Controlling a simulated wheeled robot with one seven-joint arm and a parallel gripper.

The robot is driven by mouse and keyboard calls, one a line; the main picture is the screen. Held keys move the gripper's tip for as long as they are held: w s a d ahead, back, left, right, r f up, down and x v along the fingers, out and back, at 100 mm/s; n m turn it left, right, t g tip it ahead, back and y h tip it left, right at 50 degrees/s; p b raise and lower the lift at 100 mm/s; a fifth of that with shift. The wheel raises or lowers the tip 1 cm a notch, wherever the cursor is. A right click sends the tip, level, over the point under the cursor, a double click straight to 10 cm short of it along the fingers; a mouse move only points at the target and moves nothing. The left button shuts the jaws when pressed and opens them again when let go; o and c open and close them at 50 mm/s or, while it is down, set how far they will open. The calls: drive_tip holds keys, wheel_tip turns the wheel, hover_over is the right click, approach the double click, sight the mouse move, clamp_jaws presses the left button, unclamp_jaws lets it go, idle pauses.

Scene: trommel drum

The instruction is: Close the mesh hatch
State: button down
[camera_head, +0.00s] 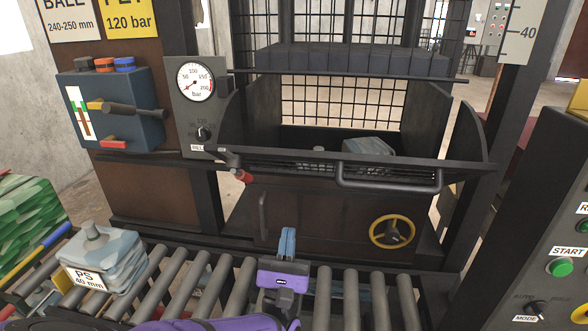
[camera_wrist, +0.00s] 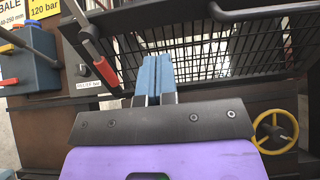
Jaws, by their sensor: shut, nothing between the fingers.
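The mesh hatch (camera_head: 335,166) hangs folded outward at the front opening of the dark machine, seen nearly edge-on, with a black bar handle (camera_head: 390,187) along its front edge. In the wrist view the black wire mesh (camera_wrist: 215,58) fills the upper right, with the bar handle (camera_wrist: 265,13) at the top. My gripper (camera_head: 287,236), purple with blue fingers, is in front of and below the hatch, left of the handle. Its blue fingers (camera_wrist: 153,68) are shut together and empty. In the head view they look apart from the hatch.
A red-handled lever (camera_head: 243,176) sits at the hatch's left end, close to my fingers in the wrist view (camera_wrist: 106,71). A yellow handwheel (camera_head: 392,232) is below right. Rollers (camera_head: 325,295) run in front, carrying a wrapped PS block (camera_head: 103,258). A grey block (camera_head: 369,146) lies inside the opening.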

sight(295, 157)
drive_tip(key=shift+n+y, duration=0.3)
drive_tip(key=shift+y, duration=0.1)
drive_tip(key=x, duration=1.3)
drive_tip(key=shift+w+a+r, duration=0.1)
drive_tip(key=shift+w+r, duration=0.05)
drive_tip(key=shift+r, duration=0.25)
drive_tip(key=shift+r, duration=0.1)
drive_tip(key=shift+w+r+g, duration=0.3)
drive_tip(key=shift+w+r, duration=0.15)
drive_tip(key=shift+r, duration=0.25)
drive_tip(key=w+r+g, duration=0.1)
drive_tip(key=w+r, duration=0.1)
drive_tip(key=w+d+r+g, duration=0.1)
drive_tip(key=w+r, duration=0.1)
drive_tip(key=w+r+g, duration=0.1)
drive_tip(key=w+r, duration=0.1)
drive_tip(key=shift+w+d+r+g+y, duration=0.1)
drive_tip(key=shift+d+r+g+y, duration=0.2)
drive_tip(key=shift+g, duration=0.1)
drive_tip(key=w+d+r+g+y, duration=0.1)
drive_tip(key=w+r+g, duration=0.3)
drive_tip(key=w, duration=0.7)
drive_tip(key=shift+d+r+g, duration=0.25)
drive_tip(key=shift+d+g, duration=0.3)
drive_tip(key=shift+g, duration=0.15)
drive_tip(key=shift+w+r, duration=0.15)
